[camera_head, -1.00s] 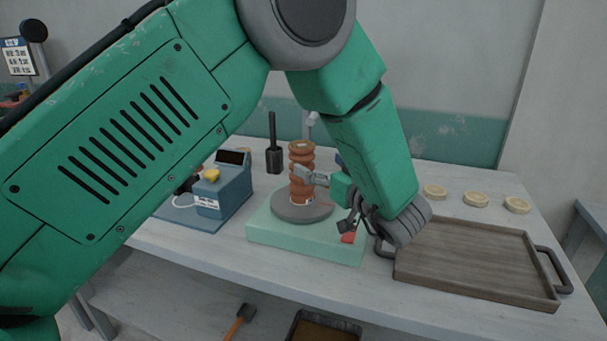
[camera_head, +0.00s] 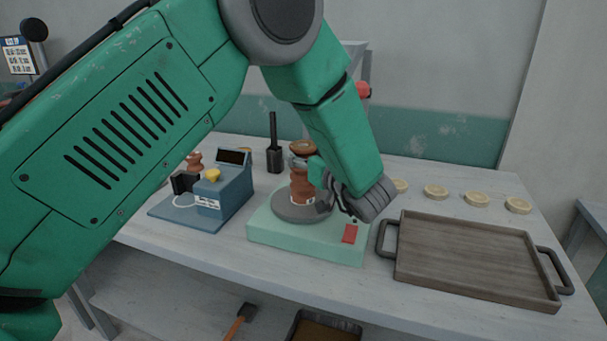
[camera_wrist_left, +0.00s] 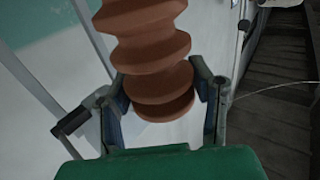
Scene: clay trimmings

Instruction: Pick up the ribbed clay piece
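The ribbed clay piece (camera_head: 302,190) is reddish-brown and stands upright on the grey disc (camera_head: 287,212) of a pale green base. My left gripper (camera_head: 308,183) is at the piece from the right, partly covering its middle. In the left wrist view, the ribbed clay piece (camera_wrist_left: 155,50) lies between the two fingers of my left gripper (camera_wrist_left: 160,88). The fingers are spread, one on each side, very near its ribs; firm contact does not show. My right gripper is not in view.
A blue device (camera_head: 222,190) with a small screen stands left of the base. A dark-handled tool (camera_head: 273,150) stands behind. A wooden tray (camera_head: 470,258) with dark handles lies to the right, with several pale discs (camera_head: 477,199) behind it. The table front (camera_head: 215,252) is clear.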

